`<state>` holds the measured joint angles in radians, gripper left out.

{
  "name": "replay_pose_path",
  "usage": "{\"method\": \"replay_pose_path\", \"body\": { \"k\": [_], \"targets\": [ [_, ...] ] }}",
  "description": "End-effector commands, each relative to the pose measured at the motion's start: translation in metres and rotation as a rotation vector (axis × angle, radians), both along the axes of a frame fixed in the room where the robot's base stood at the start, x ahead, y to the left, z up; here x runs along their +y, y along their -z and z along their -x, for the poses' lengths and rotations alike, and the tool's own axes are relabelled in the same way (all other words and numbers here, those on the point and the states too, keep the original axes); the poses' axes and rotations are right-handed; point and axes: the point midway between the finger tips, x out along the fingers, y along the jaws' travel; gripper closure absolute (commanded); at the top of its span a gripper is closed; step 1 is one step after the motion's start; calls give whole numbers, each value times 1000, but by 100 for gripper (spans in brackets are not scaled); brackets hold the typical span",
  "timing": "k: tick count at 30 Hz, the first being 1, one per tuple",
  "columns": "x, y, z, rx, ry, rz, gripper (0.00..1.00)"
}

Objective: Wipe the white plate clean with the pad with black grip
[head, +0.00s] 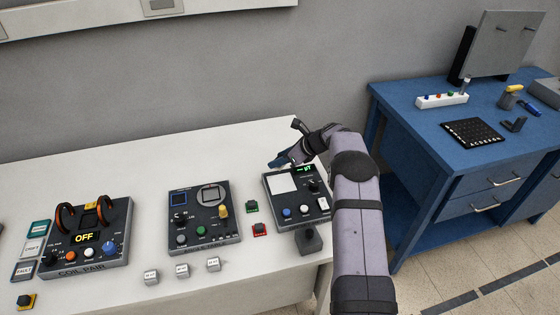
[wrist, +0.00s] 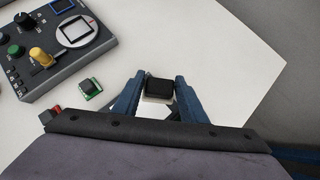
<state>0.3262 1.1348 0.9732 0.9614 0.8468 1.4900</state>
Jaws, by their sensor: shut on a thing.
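My gripper (wrist: 160,82) is shut on the pad with black grip (wrist: 158,87). In the wrist view the blue fingers stand on both sides of its black top, and a pale pad shows below. In the head view my gripper (head: 279,162) is at the back edge of the right-hand panel, just behind the white plate (head: 283,184). The pad is not clear there. The plate is a white square on the panel's upper left. Any marks on it are too small to tell. Whether the pad touches the table is not clear.
The dark right-hand panel (head: 270,208) has knobs and a small green display. A middle panel (head: 190,238) and a coil panel (head: 117,245) stand left. Green (head: 252,207) and red (head: 259,229) blocks lie between panels. A dark knobbed block (head: 309,241) stands in front. The back table is clear.

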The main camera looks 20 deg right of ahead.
Motion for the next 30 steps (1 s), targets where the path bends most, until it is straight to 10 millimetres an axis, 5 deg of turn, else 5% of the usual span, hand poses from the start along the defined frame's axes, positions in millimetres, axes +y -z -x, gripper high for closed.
{"method": "replay_pose_path", "body": {
  "k": [9,30],
  "targets": [
    [0,-28,0,0,-1,1,83],
    [3,-24,0,0,-5,1,83]
  ]
}}
